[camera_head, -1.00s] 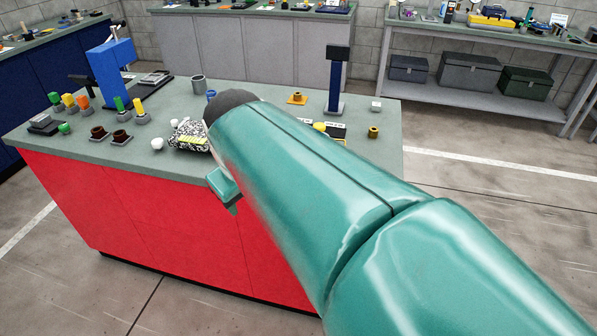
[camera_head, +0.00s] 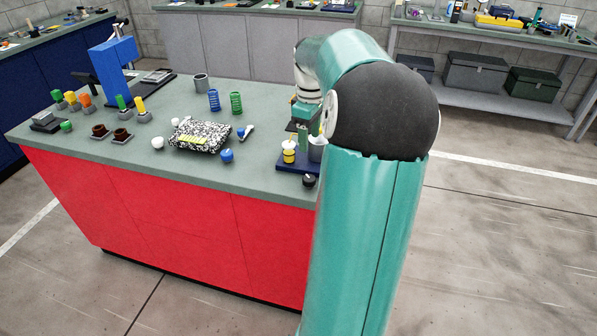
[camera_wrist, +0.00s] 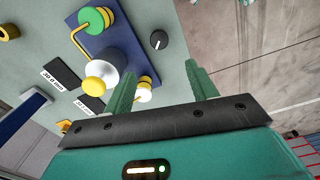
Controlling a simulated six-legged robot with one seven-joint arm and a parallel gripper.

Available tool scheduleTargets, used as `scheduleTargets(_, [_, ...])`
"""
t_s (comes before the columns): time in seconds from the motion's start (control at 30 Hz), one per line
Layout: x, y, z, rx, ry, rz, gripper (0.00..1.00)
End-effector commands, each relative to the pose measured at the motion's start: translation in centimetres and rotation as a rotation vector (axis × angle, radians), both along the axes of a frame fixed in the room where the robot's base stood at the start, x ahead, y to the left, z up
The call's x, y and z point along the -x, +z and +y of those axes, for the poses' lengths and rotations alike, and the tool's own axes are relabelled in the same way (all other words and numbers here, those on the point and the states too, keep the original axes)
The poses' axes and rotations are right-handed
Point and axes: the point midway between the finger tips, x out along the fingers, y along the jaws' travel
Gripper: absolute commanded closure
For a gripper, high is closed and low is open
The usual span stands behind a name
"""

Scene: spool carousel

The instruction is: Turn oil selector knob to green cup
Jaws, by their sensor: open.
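The black selector knob (camera_wrist: 159,40) with a small white mark stands on the bench top beside the blue base plate (camera_wrist: 129,37). In the head view the knob (camera_head: 309,180) is at the front right of the bench. My arm hides part of the plate in the head view.
A black-and-white speckled box (camera_head: 199,136), a blue ball (camera_head: 227,155) and blue and green springs (camera_head: 236,103) stand left of the plate. A blue press (camera_head: 113,65) is at the far left. Floor lies beyond the bench edge.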

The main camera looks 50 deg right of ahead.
Motion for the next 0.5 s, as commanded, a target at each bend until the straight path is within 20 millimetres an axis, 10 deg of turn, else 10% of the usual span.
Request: scheduleTargets(0.5, [0.2,-8.8,0.0,-0.004,-0.006,0.002,0.43])
